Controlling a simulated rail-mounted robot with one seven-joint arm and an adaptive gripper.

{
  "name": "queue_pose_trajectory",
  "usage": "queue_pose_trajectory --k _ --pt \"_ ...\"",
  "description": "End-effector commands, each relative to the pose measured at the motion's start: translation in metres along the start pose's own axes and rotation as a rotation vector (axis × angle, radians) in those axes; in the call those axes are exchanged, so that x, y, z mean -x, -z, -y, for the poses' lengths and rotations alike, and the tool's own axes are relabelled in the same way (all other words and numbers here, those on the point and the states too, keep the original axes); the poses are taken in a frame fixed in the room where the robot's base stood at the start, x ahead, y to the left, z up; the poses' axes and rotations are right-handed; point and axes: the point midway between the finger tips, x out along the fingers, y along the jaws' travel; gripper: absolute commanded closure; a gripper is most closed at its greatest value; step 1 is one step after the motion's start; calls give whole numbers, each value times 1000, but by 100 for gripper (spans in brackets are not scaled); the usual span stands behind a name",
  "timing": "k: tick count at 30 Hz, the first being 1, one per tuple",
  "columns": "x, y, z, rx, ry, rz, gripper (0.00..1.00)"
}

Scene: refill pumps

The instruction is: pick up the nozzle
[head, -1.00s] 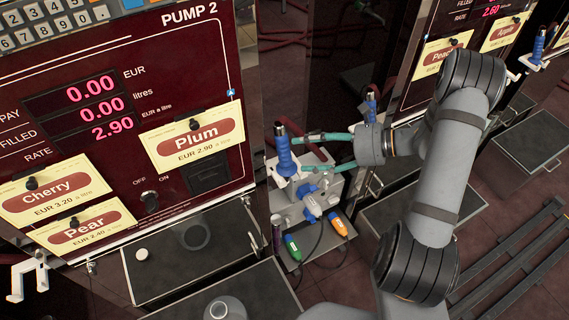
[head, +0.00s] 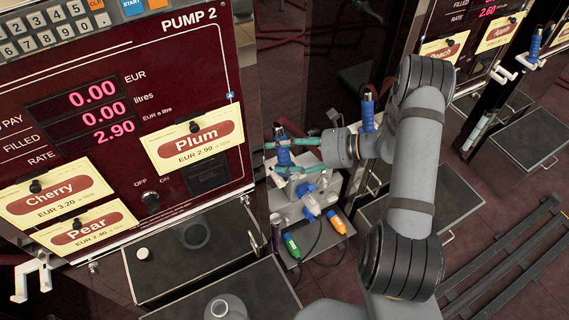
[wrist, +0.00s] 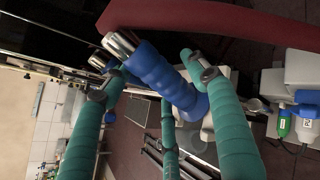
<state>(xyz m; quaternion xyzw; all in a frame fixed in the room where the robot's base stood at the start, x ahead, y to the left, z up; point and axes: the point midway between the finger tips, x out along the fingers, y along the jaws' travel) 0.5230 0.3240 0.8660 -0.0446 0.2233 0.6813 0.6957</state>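The blue nozzle (head: 284,157) with a metal tip stands roughly upright in its holder beside pump 2. My gripper (head: 273,158) reaches it from the right, with teal fingers on either side and its middle partly hidden by them. In the wrist view the blue nozzle (wrist: 165,80) lies between the spread fingers of my gripper (wrist: 152,78). Gaps show between the fingers and the nozzle, so the gripper is open around it and not closed on it.
A second blue nozzle (head: 368,113) stands behind my wrist, and another (head: 534,48) hangs at the far right pump. Below the gripper are a white valve block (head: 305,200) and green (head: 292,245) and orange (head: 336,222) plugs. Pump 2's panel (head: 130,90) stands close on the left.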

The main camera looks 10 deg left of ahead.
Motion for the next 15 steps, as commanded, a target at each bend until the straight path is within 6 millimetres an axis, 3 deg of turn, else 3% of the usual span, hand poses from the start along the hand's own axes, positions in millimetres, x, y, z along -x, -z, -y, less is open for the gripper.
queue_pose_trajectory --k 15 --pt "0 0 0 0 0 0 74"
